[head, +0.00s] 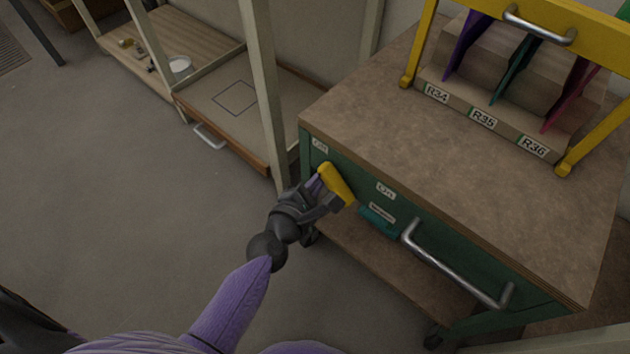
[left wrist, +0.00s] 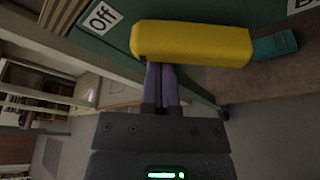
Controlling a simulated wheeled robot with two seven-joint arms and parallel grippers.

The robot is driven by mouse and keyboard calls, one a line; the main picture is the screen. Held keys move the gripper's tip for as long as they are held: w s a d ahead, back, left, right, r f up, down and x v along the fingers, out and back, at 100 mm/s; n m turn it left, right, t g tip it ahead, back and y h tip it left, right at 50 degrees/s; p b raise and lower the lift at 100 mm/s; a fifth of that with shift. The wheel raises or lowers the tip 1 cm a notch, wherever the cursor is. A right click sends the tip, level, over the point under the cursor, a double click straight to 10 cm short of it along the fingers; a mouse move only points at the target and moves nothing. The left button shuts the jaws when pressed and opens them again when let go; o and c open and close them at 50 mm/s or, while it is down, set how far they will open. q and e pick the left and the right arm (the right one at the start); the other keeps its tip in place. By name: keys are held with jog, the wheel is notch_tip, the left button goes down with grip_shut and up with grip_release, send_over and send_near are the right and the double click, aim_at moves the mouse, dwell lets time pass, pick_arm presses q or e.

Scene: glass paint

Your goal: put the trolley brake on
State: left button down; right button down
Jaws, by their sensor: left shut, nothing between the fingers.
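The green trolley (head: 545,299) with a brown top stands at the right in the head view. On its front is a yellow brake lever (head: 338,185), also large in the left wrist view (left wrist: 190,43). The gripper hides part of the lever in the head view. My right gripper is out of view.
A metal handle (head: 455,265) sticks out from the trolley's front, right of the lever. A yellow-framed rack (head: 480,118) with coloured dividers stands on top. A wooden bench (head: 215,95) with pale posts is close on the left. The floor (head: 120,200) at left is clear.

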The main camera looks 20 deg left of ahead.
aim_at(329, 175)
pick_arm(q)
jog(key=shift+r, duration=0.1)
jog(key=m, duration=0.1)
jog(key=d+r+m+t+y, duration=0.1)
jog(key=m, duration=0.1)
jog(key=shift+s+r, duration=0.15)
jog(key=m, duration=0.2)
jog(key=d+r+m+t, duration=0.1)
jog(key=shift+s+d, duration=0.1)
jog(key=shift+s, duration=0.15)
jog(key=m, duration=0.1)
jog(key=d+m+t, duration=0.1)
jog(key=m, duration=0.1)
jog(key=shift+s+d+r+m, duration=0.3)
jog(key=shift+m, duration=0.1)
jog(key=shift+s+d+r+m+t, duration=0.1)
jog(key=shift+d+m+t, duration=0.35)
jog(key=shift+m, duration=0.55)
